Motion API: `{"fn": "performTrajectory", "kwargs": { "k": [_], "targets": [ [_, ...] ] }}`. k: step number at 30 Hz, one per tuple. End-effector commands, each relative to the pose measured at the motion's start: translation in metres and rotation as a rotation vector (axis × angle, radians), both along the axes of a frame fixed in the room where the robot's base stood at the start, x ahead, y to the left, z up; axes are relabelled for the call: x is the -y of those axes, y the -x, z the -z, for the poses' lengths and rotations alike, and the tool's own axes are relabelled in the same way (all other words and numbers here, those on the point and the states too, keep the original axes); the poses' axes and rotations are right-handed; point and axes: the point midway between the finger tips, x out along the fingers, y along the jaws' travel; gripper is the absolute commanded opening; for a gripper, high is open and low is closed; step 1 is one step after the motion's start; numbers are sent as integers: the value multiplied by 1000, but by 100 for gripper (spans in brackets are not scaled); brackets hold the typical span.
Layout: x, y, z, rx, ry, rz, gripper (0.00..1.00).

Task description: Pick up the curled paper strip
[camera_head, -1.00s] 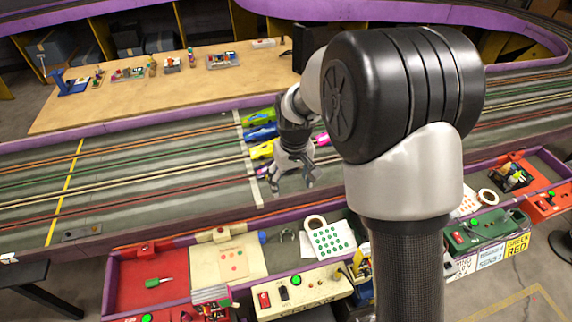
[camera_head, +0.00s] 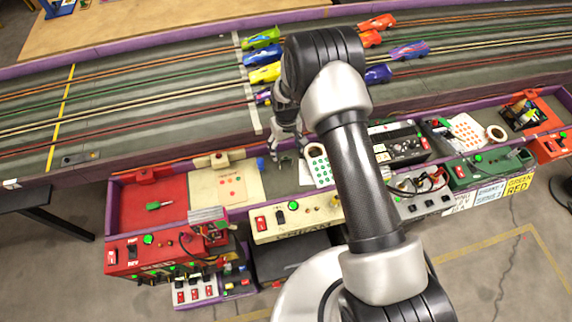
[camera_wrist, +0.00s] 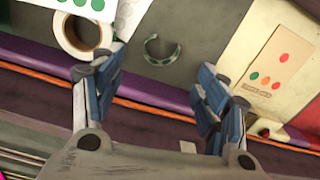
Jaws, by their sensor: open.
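The curled paper strip (camera_wrist: 151,58) shows in the wrist view as a small open C-shaped curl with green dots. It lies on the grey panel beyond my fingertips, roughly between them in the picture. My gripper (camera_wrist: 160,72) is open, with its two blue-padded fingers wide apart and nothing between them. In the head view my gripper (camera_head: 288,150) hangs above the purple edge of the control bench. There the strip is too small and too close to my fingers to make out clearly.
A tape roll (camera_wrist: 82,36) lies left of the strip, beside a white sheet with green dots (camera_wrist: 93,8). A cream panel (camera_wrist: 262,50) with coloured dots is on the right. A purple rim (camera_wrist: 175,99) runs below the strip. Several toy cars stand on the track behind.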

Motion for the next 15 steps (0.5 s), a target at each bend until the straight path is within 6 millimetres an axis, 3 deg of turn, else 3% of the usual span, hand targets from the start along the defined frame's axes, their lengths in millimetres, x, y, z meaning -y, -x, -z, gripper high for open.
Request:
{"fn": "performTrajectory", "kwargs": {
  "k": [3,11,15],
  "targets": [
    [0,-1,18,1,0,0,67],
    [0,0,32,0,0,0,67],
    [-1,2,52,0,0,0,67]
  ]
}}
